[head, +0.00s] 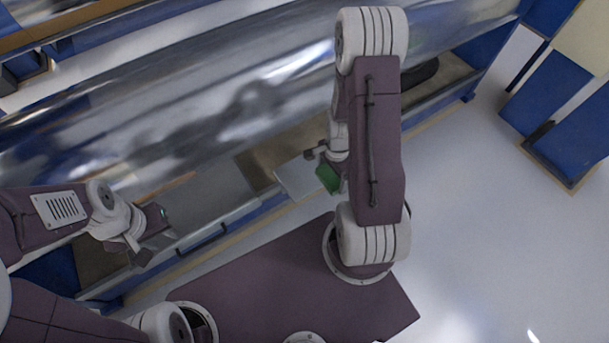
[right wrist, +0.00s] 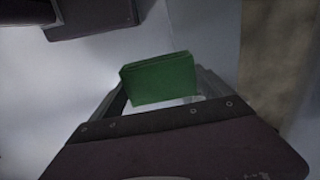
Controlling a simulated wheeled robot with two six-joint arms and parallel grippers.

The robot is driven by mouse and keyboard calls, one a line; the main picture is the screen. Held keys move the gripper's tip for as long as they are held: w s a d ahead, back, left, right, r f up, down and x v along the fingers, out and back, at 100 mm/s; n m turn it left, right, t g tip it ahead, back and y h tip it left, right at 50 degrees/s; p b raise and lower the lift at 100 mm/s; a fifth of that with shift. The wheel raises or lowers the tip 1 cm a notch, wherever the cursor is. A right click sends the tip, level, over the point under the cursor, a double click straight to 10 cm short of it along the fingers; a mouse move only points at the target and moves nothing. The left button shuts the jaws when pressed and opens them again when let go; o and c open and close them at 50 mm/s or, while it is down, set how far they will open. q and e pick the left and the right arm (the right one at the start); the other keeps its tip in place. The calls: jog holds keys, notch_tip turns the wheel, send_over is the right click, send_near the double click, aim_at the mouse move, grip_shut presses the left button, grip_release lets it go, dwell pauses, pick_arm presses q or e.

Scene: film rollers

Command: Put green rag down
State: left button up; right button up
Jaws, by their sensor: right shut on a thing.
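The green rag (head: 328,179) is a small folded block between the jaws of my right gripper (head: 326,168), partly hidden by my right arm in the head view. In the right wrist view the rag (right wrist: 160,79) sits upright between the fingertips, and my right gripper (right wrist: 160,92) is shut on it. In the head view it is over or beside a pale flat panel (head: 301,177); I cannot tell whether it touches anything. My left gripper (head: 150,240) is at the lower left near a grey shelf or drawer front; its jaws are too unclear to judge.
A large shiny metal roller (head: 200,110) runs across the back on a blue frame. A black handle (head: 201,240) is on the grey front below it. Blue boxes or panels (head: 546,90) stand at the upper right. The white floor (head: 490,230) at right is clear.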

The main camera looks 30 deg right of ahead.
jog(key=b, duration=0.3)
send_over(305, 174)
notch_tip(305, 174, down, 7)
jog(key=shift+w+a+f, duration=0.1)
jog(key=shift+f, duration=1.75)
jog(key=o, duration=0.9)
jog(key=shift+f, duration=0.1)
